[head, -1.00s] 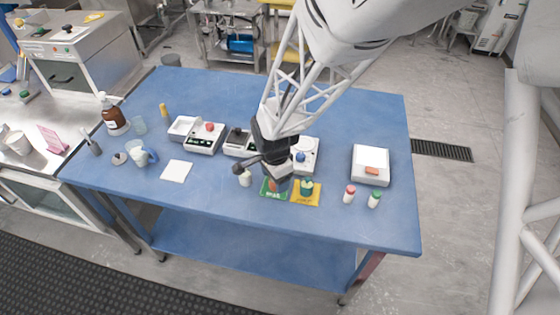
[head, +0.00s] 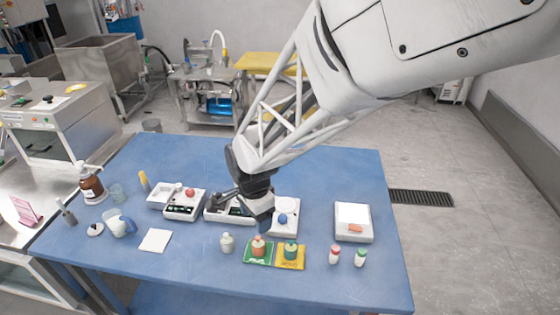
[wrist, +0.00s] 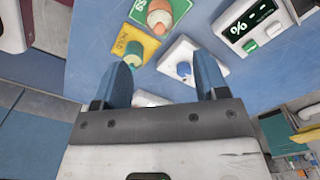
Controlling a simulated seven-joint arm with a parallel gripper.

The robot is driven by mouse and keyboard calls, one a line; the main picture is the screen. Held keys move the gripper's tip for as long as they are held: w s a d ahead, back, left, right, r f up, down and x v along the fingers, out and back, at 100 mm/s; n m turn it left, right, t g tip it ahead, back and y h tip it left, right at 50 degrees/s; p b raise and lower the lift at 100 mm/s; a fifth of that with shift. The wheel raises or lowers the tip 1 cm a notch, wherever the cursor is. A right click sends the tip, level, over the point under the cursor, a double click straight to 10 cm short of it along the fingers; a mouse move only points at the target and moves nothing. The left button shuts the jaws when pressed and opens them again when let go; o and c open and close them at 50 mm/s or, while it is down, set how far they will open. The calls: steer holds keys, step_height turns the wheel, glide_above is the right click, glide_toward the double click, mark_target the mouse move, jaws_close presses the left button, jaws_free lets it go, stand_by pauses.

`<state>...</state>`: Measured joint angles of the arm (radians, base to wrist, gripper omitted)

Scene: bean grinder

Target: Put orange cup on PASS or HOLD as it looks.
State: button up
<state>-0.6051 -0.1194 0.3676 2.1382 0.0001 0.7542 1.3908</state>
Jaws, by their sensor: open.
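The orange cup (head: 259,247) stands upright on the green PASS card (head: 250,260). It also shows on that card at the top of the wrist view (wrist: 161,14). The yellow HOLD card (head: 291,264) lies beside it on the right, with a green cup (head: 290,249) on it. My gripper (head: 263,228) is open and empty, above and behind the orange cup and apart from it. Its two blue fingertips (wrist: 163,72) are spread wide in the wrist view. The wrist view shows the HOLD card (wrist: 128,38) only partly.
A grey-white cup (head: 227,243) is left of the green card. The front table edge is clear.

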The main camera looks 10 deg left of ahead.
steer(key=shift+r, duration=0.75)
steer(key=shift+d, duration=0.1)
steer(key=s+d+r+n+t, duration=0.1)
steer(key=s+d+r+n, duration=0.1)
steer(key=d+r, duration=0.5)
steer(key=s+d+r+n, duration=0.2)
steer(key=d+r, duration=0.1)
steer(key=d, duration=0.7)
steer(key=s+d+r+n, duration=0.2)
steer(key=s+d, duration=0.4)
steer(key=d, duration=0.1)
steer(key=s+d+r+n+t, duration=0.1)
steer(key=s+d+r+n, duration=0.1)
steer(key=s+d, duration=0.4)
steer(key=shift+d+r+n+t, duration=0.3)
steer(key=shift+d+r+n, duration=0.1)
steer(key=shift+d, duration=0.45)
